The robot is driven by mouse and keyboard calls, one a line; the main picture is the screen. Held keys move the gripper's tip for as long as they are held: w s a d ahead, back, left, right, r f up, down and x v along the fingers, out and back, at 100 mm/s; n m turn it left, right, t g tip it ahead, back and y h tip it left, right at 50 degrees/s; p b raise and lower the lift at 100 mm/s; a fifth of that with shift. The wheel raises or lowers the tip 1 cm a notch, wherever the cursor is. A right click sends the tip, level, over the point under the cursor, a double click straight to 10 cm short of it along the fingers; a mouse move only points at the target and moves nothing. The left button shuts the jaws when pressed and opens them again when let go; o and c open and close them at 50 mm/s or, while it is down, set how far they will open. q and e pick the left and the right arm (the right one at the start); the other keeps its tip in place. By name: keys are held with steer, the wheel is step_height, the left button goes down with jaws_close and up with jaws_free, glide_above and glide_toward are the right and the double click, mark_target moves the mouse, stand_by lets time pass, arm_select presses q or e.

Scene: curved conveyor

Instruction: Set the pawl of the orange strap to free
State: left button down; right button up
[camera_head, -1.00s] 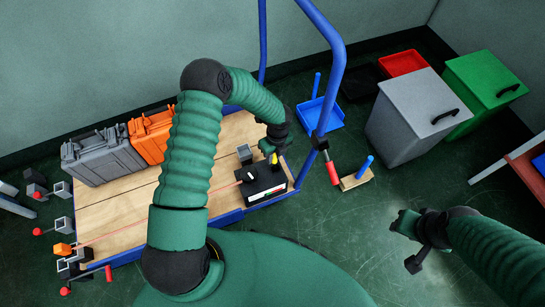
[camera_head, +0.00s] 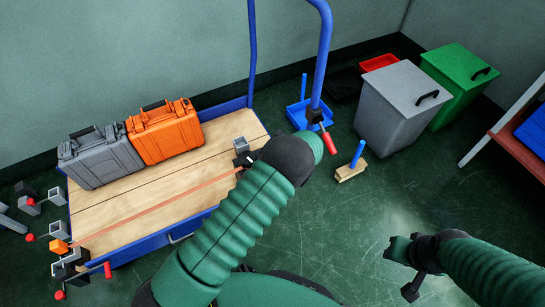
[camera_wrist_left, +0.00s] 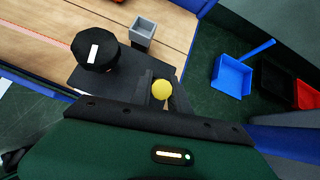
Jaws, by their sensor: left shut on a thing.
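The orange strap (camera_head: 155,205) runs across the wooden cart deck from an orange block (camera_head: 60,248) toward the black ratchet unit, which my left arm mostly hides in the head view. In the left wrist view the unit's dark plate (camera_wrist_left: 105,82) carries a black knob (camera_wrist_left: 95,50) with a white mark. A yellow ball-tipped lever (camera_wrist_left: 163,90) stands beside it. My left gripper (camera_wrist_left: 163,102) is shut on this lever, with its dark fingers at either side. The pawl's setting cannot be read. My right gripper (camera_head: 408,258) is away from the cart, low at the right; its jaws are unclear.
A grey case (camera_head: 100,158) and an orange case (camera_head: 165,132) stand on the deck. A grey square tube (camera_wrist_left: 142,32) stands beside the knob. The blue cart handle (camera_head: 322,60) rises close to my left arm. Grey and green bins stand at the back right.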

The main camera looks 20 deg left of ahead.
arm_select(q)
steer(key=shift+s+d+f+y+b, duration=0.2)
steer(key=shift+d+f+y+b, duration=0.05)
steer(key=shift+d+y+b, duration=0.05)
steer(key=shift+s+t, duration=0.1)
steer(key=shift+t, duration=0.2)
steer(key=c, duration=1.3)
jaws_free()
steer(key=shift+o, duration=0.2)
steer(key=shift+r, duration=0.15)
